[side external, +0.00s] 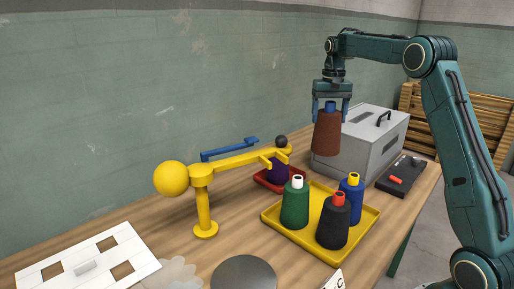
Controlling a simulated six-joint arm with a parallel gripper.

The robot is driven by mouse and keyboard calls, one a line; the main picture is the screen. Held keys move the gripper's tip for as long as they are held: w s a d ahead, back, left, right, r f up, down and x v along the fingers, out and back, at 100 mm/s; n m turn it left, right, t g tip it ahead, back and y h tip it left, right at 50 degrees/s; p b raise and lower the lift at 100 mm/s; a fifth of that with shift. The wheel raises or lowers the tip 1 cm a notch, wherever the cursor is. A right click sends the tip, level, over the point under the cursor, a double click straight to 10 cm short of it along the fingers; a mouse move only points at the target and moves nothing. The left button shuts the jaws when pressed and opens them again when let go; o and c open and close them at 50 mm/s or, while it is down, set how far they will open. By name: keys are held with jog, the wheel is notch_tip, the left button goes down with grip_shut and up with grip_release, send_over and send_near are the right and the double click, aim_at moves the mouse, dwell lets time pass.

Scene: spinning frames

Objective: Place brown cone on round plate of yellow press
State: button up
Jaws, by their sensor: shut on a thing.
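The brown cone (327,134) hangs upright with its blue tip up, in the side external view. My gripper (331,109) is shut on its top and holds it in the air, above and behind the yellow tray. The yellow press (204,208) stands left of centre, with a post on a small round foot, a long sloping arm and a big ball at its left end. A grey round disc (244,273) lies at the front edge, partly cut off. I cannot tell whether it belongs to the press. The cone is apart from both.
The yellow tray (366,233) holds a green, a black and a blue cone. A dark purple cone (277,170) stands in a red tray (265,182) under the press arm. A grey box (368,150) is behind right; a white panel (120,238) lies front left.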

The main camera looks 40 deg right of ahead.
aim_at(330, 102)
jog(key=shift+r, duration=2.75)
jog(key=w+a+n, duration=0.2)
jog(key=a+n, duration=0.2)
jog(key=a, duration=2)
jog(key=s+a+f+n, duration=0.2)
jog(key=s+a, duration=0.1)
jog(key=a, duration=0.5)
jog(key=s+a+f+n, duration=0.2)
jog(key=s+a, duration=0.2)
jog(key=a, duration=0.5)
jog(key=shift+a+f, duration=0.15)
jog(key=shift+a, duration=0.05)
notch_tip(330, 102, down, 17)
jog(key=shift+r, duration=0.15)
jog(key=shift+f, duration=2.3)
